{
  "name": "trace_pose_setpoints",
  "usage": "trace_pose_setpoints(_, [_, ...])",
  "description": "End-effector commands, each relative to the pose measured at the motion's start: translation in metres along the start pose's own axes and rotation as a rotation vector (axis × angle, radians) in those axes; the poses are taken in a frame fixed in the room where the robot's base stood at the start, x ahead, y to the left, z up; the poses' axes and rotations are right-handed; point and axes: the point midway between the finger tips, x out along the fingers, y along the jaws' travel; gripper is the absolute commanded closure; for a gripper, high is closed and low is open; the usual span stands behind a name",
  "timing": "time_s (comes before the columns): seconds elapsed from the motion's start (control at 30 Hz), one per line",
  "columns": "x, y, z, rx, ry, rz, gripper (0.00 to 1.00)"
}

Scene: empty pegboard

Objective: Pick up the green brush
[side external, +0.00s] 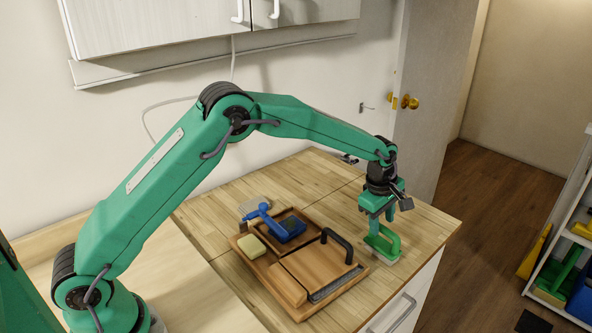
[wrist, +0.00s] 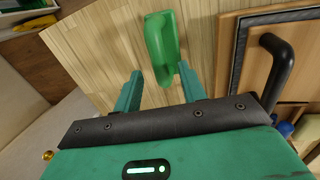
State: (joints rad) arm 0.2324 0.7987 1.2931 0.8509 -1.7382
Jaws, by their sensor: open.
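The green brush (side external: 384,243) rests on the wooden counter near its right end, to the right of the wooden tray. My gripper (side external: 377,217) is above it, pointing down, and its lower end overlaps the brush in the side view. In the wrist view the brush (wrist: 161,45) lies just beyond the two fingertips, roughly in line with the gap between them. My gripper (wrist: 158,78) is open there, with nothing between its fingers. The side view does not show clearly how much height separates fingers and brush.
Left of the brush a wooden tray (side external: 258,269) holds a wooden board with a black handle (side external: 338,245), a blue tool (side external: 284,228) and a pale yellow block (side external: 251,246). The counter's right edge is close to the brush. Bare counter (side external: 318,180) lies behind the tray.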

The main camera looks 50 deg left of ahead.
Motion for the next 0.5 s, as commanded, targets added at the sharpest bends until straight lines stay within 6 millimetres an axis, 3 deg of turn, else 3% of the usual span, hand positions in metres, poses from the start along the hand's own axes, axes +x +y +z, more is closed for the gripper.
trace_pose_setpoints(0.23, [0.029,-0.002,0.0,0.0,0.0,-0.002,0.59])
trace_pose_setpoints(0.5, [0.036,-0.001,0.0,0.001,0.0,0.0,0.59])
